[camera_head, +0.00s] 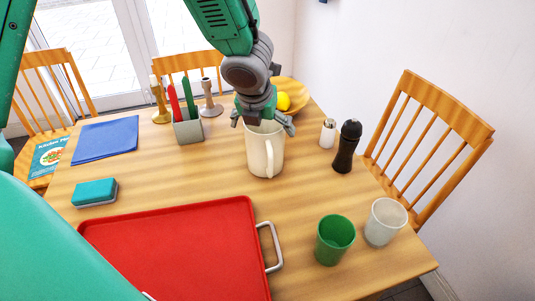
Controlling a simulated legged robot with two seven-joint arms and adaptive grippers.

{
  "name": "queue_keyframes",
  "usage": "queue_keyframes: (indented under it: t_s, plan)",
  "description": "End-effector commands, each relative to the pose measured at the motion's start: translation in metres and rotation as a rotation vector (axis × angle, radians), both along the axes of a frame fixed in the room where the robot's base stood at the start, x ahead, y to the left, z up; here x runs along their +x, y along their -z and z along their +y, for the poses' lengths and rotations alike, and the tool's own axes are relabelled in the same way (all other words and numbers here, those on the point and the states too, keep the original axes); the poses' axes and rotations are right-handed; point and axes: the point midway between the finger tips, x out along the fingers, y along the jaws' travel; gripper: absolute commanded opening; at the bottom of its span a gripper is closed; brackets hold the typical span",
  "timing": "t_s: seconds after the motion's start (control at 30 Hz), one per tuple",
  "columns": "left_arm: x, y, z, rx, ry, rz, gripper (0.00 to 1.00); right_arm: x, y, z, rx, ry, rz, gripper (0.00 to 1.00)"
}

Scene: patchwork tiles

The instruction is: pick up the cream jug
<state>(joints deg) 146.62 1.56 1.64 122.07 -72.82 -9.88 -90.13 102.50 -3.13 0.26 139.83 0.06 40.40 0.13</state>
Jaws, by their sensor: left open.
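The cream jug (262,153) stands upright on the wooden table, behind the red tray, with its handle facing the front right. My left gripper (262,123) points down at the jug's top, its fingers spread to either side of the rim. It is open. Part of the jug's rim and mouth is hidden by the gripper. I cannot tell whether the fingers touch the jug. My right gripper is not in view.
A red tray (185,250) fills the front of the table (310,190). A green cup (334,240) and a white cup (384,222) stand at the front right. A dark pepper mill (346,147) and a white shaker (328,134) stand right of the jug. A grey holder (188,130) stands left.

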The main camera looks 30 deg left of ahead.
Motion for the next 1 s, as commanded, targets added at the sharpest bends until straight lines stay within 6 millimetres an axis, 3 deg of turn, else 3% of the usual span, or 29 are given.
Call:
queue_keyframes:
  t_s: [0.3,0.57,0.67,0.73,0.77,1.0]
  plan:
    - [0.017,0.042,0.005,0.000,-0.003,0.002,1.00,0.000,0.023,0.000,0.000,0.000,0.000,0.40]
    - [0.020,0.045,0.007,0.001,-0.002,0.001,1.00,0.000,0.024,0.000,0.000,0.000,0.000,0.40]
    - [0.020,0.045,0.006,0.000,-0.001,0.001,0.72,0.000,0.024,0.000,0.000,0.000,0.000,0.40]
    - [0.020,0.045,0.006,0.000,-0.001,0.002,0.47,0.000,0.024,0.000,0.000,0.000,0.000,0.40]
    - [0.020,0.045,0.006,0.000,-0.001,0.002,0.41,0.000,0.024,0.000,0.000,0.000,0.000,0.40]
    - [0.021,0.044,0.006,-0.001,-0.002,0.000,0.41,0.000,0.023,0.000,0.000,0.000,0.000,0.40]
